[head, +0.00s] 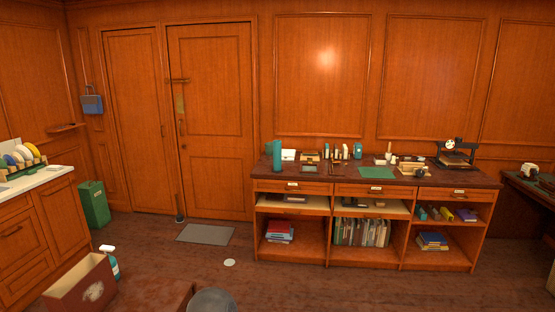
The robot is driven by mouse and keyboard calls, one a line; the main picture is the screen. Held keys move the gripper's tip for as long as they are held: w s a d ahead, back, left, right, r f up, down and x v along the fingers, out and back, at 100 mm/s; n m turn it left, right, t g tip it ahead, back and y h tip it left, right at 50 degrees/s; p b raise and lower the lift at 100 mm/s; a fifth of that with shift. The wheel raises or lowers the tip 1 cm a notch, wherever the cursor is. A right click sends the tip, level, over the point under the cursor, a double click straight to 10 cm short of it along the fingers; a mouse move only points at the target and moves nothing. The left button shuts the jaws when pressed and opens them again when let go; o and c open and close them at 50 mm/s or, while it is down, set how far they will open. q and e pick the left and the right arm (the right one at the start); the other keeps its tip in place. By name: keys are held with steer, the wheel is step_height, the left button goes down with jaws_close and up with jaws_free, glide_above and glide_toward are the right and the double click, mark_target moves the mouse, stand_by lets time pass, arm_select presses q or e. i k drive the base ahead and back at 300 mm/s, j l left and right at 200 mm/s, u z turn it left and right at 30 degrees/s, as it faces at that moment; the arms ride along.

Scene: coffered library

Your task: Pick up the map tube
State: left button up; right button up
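A teal upright cylinder (277,156) stands at the left end of the long wooden desk top (340,172). It looks like the map tube, but I cannot be sure at this distance. Nothing is touching it from my side, and it is across the room from me. Neither of my grippers is in view.
A grey mat (206,234) and a small pale disc (229,262) lie on the floor before the door (212,120). An open brown box (80,285) and a spray bottle (113,264) are at lower left, near a green bin (93,204). Floor before the desk looks mostly clear.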

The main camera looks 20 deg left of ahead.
mark_target(276, 145)
steer(key=u, duration=0.5)
steer(key=i+j+u, duration=0.1)
steer(key=i+u, duration=0.4)
steer(key=i, duration=2.55)
steer(key=i+z, duration=0.15)
steer(key=i, duration=0.4)
steer(key=i+j+z, duration=0.15)
steer(key=i, duration=0.4)
steer(key=i+j+z, duration=0.15)
steer(key=i, duration=0.4)
